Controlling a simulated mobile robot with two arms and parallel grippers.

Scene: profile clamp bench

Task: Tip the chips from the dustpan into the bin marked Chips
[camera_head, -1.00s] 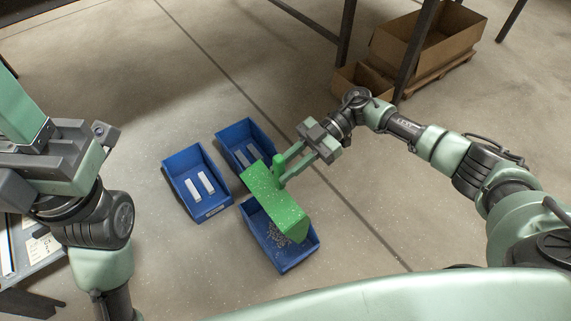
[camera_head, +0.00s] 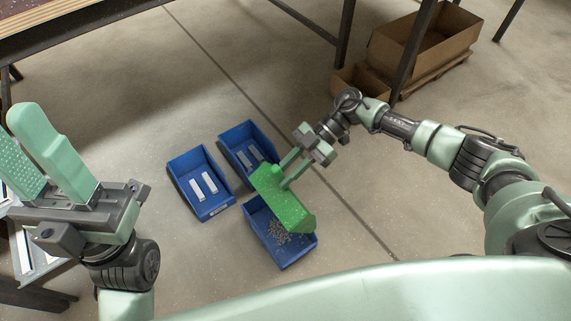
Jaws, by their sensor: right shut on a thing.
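The green dustpan (camera_head: 282,200) is tilted over the front blue bin (camera_head: 286,255), whose label does not show. My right gripper (camera_head: 287,177) is shut on the dustpan's handle and holds it above the bin's back part. Small grey chips (camera_head: 279,233) lie in that bin below the dustpan's lip. The visible green surface carries a few pale specks; whether chips are still inside it is hidden. My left gripper (camera_head: 40,152) is at the left, open and empty, far from the bins.
A blue bin (camera_head: 182,165) with two pale bars stands to the left. Another blue bin (camera_head: 240,134) with grey bars stands behind the dustpan. Cardboard boxes (camera_head: 420,45) sit at the back right by a dark table leg (camera_head: 413,50). Floor right of the bins is clear.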

